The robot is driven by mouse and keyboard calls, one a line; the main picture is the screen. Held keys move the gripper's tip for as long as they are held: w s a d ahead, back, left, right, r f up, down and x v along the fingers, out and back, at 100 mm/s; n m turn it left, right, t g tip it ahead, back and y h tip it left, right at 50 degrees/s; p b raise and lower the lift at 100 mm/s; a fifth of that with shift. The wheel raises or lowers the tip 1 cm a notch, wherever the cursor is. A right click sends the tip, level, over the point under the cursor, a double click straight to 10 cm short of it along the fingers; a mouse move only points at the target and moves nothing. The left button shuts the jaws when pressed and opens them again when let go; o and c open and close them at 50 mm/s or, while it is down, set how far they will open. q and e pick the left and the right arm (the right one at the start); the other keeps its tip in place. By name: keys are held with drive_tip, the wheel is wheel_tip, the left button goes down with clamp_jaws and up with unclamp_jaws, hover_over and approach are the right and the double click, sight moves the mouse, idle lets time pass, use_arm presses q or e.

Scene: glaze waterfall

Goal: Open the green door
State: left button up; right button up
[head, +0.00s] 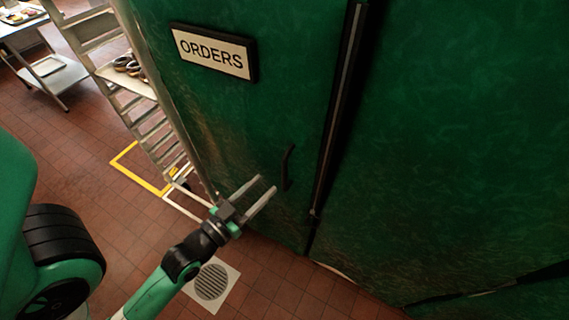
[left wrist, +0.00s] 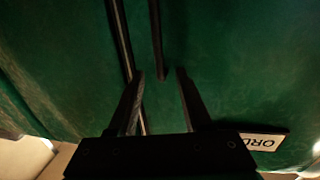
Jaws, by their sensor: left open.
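The green door (head: 240,120) fills the middle of the head view, with an ORDERS sign (head: 213,51) near its top. Its dark, slim handle (head: 287,168) stands near the door's right edge, beside a dark seam (head: 335,110). My left gripper (head: 267,184) is open and empty, just left of the handle in the head view. In the left wrist view, the dark handle (left wrist: 156,38) runs down to the gap between the open fingertips (left wrist: 160,72). I cannot tell if they touch it. My right gripper is out of view.
A green panel (head: 460,140) continues right of the seam. A metal rack (head: 138,95) with trays of doughnuts stands left of the door. A floor drain (head: 211,283) lies below my left arm. The tiled floor (head: 80,190) is mostly clear.

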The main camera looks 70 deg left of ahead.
sight(283, 168)
use_arm(q)
drive_tip(key=x, duration=0.9)
drive_tip(key=shift+w, duration=0.1)
drive_tip(key=shift+d, duration=0.1)
clamp_jaws()
idle(0.9)
